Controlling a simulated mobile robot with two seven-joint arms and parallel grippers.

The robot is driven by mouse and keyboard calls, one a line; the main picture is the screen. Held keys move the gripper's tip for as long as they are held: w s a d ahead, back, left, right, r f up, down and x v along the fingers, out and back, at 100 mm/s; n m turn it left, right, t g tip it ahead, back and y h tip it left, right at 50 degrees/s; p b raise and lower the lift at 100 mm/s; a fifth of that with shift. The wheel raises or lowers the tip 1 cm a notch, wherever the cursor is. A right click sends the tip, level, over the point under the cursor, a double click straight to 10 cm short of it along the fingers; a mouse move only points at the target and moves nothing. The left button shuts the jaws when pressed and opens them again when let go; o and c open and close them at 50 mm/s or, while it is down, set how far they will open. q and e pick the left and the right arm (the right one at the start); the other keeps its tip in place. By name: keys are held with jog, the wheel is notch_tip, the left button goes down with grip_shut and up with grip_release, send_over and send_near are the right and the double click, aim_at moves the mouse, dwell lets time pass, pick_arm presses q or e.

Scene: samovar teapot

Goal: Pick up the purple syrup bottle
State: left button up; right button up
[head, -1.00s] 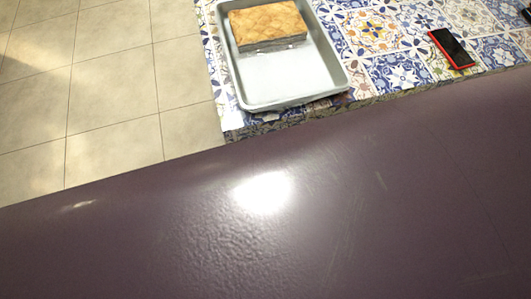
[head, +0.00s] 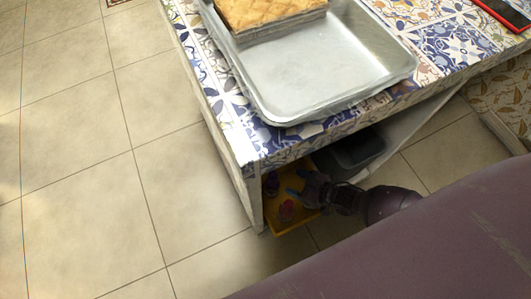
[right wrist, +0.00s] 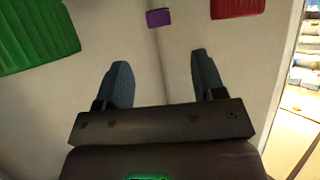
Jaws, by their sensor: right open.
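Two small bottles stand in the yellow tray on the shelf under the tiled table in the head view. One is dark purple (head: 271,183), and the other is pinkish (head: 286,210). They are small and shaded, so which is the purple syrup bottle is not certain. My right gripper (head: 297,183) is at the tray beside the bottles, open, with nothing between its blue fingers. In the right wrist view the open right gripper (right wrist: 162,78) points at a pale surface. A small purple patch (right wrist: 158,17) is beyond the fingertips. My left gripper is not in view.
The yellow tray (head: 300,220) is near the table's side panel (head: 249,195). A dark bin (head: 350,155) stands behind it. The tabletop above holds a metal baking pan (head: 350,68) with a pastry (head: 270,12). Green (right wrist: 38,35) and red (right wrist: 237,8) objects flank the wrist view.

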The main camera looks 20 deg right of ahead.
aim_at(270, 174)
jog(key=b+x, duration=0.2)
jog(key=x, duration=0.3)
jog(key=f+b+x, duration=0.1)
jog(key=x, duration=0.4)
jog(key=shift+a+f+b, duration=0.1)
jog(key=shift+f+b, duration=0.05)
jog(key=shift+b, duration=0.25)
jog(key=shift+w+a+f, duration=0.1)
jog(key=shift+w+a, duration=0.15)
jog(key=shift+w, duration=0.25)
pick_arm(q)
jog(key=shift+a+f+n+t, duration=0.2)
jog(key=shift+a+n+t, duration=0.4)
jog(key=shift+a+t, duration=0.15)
pick_arm(e)
jog(key=shift+c, duration=0.2)
grip_shut()
